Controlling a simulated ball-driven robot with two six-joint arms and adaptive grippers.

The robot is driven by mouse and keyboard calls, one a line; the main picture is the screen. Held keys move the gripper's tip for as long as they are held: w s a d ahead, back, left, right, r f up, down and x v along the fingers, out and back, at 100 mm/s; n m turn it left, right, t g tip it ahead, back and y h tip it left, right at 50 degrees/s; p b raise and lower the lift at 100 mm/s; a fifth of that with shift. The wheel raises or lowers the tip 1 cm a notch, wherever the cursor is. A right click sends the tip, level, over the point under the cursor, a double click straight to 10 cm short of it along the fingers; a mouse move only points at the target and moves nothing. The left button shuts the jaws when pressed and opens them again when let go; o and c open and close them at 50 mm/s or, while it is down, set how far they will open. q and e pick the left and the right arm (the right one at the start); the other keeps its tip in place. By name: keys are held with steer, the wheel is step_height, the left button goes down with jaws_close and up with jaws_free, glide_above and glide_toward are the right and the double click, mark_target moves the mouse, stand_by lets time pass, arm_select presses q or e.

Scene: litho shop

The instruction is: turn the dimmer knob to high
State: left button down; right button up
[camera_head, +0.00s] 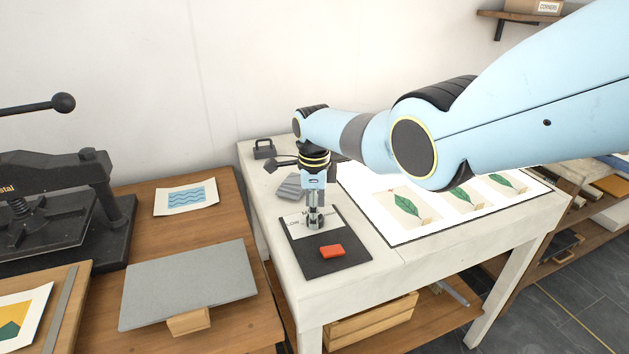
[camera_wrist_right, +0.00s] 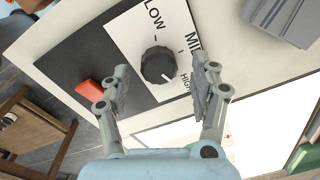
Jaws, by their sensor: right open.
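The dimmer knob (camera_wrist_right: 158,65) is a round, dark ribbed knob on a white scale plate (camera_wrist_right: 130,35) marked LOW, MID and HIGH. Its white pointer mark is toward the HIGH side in the right wrist view; I cannot tell if it lines up exactly. My right gripper (camera_wrist_right: 162,88) is open, with one finger on each side of the knob and gaps visible. In the head view the right gripper (camera_head: 316,222) points down over the plate and mostly hides the knob. My left gripper is in neither view.
A red switch (camera_head: 331,251) sits on the same black panel (camera_head: 352,257). A lit light table with leaf prints (camera_head: 465,197) lies to the right. Grey blocks (camera_head: 291,187) stand behind the panel. A wooden table with a grey slab (camera_head: 190,283) and a press is at left.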

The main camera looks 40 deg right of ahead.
step_height(320, 180, up, 10)
steer(key=shift+s+r, duration=0.2)
steer(key=shift+a, duration=0.1)
stand_by(0.4)
